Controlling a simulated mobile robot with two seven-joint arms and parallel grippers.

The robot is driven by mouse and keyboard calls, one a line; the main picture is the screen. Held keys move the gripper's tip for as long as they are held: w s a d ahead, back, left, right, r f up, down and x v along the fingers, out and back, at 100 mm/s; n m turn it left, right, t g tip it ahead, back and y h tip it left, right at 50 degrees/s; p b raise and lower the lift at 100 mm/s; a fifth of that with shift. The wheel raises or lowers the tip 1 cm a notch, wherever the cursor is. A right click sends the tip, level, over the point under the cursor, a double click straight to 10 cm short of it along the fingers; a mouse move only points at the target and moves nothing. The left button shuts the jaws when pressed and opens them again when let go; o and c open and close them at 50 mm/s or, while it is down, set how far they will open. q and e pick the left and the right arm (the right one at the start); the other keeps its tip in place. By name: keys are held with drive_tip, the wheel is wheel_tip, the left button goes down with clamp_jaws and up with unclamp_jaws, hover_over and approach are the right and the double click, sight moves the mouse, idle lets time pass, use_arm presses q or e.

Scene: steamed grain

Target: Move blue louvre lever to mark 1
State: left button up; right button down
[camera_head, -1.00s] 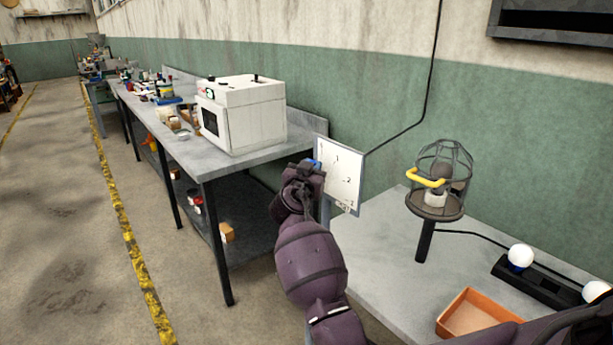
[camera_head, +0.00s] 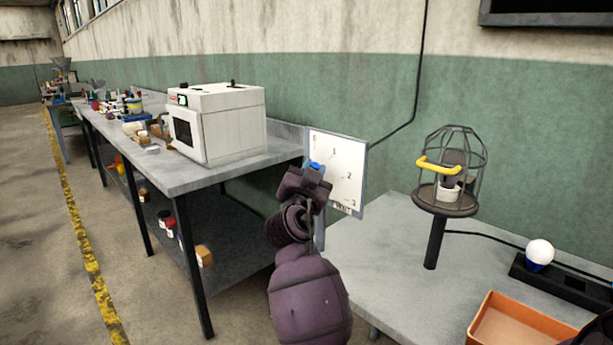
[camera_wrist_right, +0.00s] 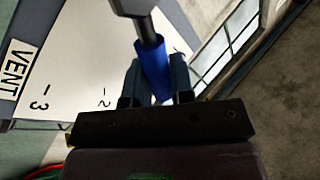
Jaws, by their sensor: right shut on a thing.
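The blue louvre lever (camera_head: 315,166) shows as a small blue tip above my right gripper (camera_head: 311,176), in front of the white vent panel (camera_head: 342,175). In the right wrist view the blue lever (camera_wrist_right: 153,68) runs between the two fingers of my right gripper (camera_wrist_right: 156,84), which is shut on it. A grey rod continues from the lever's upper end. The panel (camera_wrist_right: 75,60) carries the word VENT and the marks 2 and 3 there. Mark 1 (camera_head: 334,154) shows in the head view, right of the lever tip. Which mark the lever points at is unclear. My left gripper is out of view.
A white oven-like box (camera_head: 235,130) stands on the long grey bench (camera_head: 190,176) at left. On the nearer grey table (camera_head: 390,260) stand a caged lamp (camera_head: 450,200) with a yellow handle, a white bulb (camera_head: 540,252) and an orange tray (camera_head: 490,310).

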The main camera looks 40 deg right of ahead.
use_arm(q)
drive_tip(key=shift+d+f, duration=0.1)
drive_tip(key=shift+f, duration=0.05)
use_arm(e)
drive_tip(key=shift+f, duration=0.1)
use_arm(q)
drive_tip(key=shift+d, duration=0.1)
use_arm(e)
drive_tip(key=c, duration=1)
unclamp_jaws()
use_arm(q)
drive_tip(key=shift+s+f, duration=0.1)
use_arm(e)
drive_tip(key=shift+s+a, duration=0.1)
